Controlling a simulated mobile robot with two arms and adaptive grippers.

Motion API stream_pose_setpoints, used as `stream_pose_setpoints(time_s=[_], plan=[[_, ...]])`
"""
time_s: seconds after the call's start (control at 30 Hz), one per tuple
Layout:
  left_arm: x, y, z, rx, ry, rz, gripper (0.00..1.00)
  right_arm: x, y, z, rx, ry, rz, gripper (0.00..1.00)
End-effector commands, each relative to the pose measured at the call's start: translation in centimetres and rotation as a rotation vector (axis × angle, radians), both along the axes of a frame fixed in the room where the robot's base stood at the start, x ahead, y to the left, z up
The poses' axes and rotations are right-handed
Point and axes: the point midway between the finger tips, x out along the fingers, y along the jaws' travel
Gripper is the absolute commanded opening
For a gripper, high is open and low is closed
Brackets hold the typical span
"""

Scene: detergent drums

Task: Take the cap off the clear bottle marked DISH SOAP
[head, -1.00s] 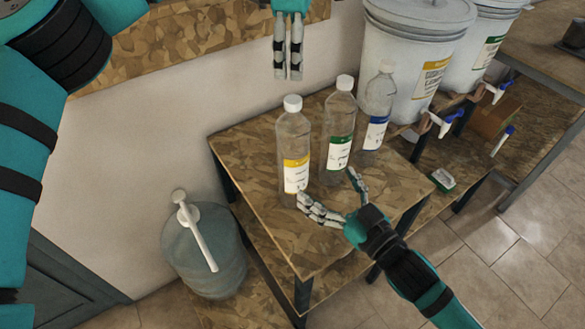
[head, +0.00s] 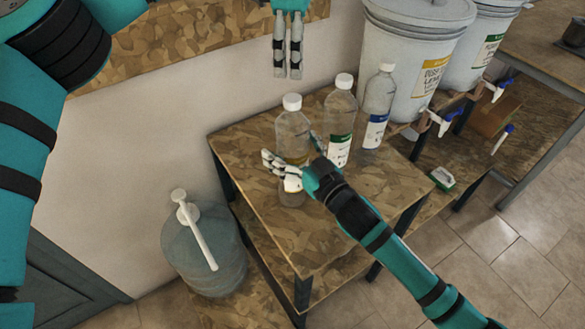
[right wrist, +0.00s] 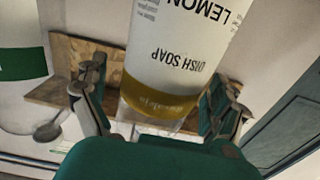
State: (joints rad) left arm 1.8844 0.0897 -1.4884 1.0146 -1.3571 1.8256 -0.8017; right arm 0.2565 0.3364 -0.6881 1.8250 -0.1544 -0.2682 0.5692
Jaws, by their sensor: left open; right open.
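The clear bottle (head: 293,128) stands upright at the left of three bottles on the small table and has a white cap (head: 292,102) on. In the right wrist view its label (right wrist: 178,50) reads LEMON and DISH SOAP, upside down, above a yellow band. My right gripper (head: 292,165) is open with its fingers around the lower body of this bottle; the wrist view shows a finger on each side (right wrist: 155,105). Whether the fingers touch it I cannot tell. My left gripper (head: 288,75) is above and behind the bottle, pointing down, empty, its fingers close together.
A green-labelled bottle (head: 339,115) with a white cap and a blue-labelled bottle (head: 376,112) stand to the right on the wooden table (head: 250,215). White drums (head: 405,65) with taps stand behind them. A large pump jug (head: 205,255) is at left.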

Motion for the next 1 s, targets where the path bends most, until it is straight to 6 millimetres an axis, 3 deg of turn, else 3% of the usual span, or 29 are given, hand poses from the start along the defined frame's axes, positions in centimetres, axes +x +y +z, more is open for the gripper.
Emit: stream_pose_setpoints(time_s=[0.1, 0.83, 1.0], plan=[[0.0, -0.01, 0.0, 0.0, 0.0, 0.0, 0.51, -0.02, 0.0, 0.0, 0.0, 0.0, 0.0, 0.96], [0.0, -0.01, 0.0, 0.0, 0.0, 0.0, 0.51, -0.04, -0.04, -0.02, 0.0, 0.0, 0.0, 0.0], [0.0, -0.02, 0.01, 0.001, 0.0, -0.018, 0.51, -0.04, -0.04, -0.02, 0.0, 0.0, 0.0, 0.0]])
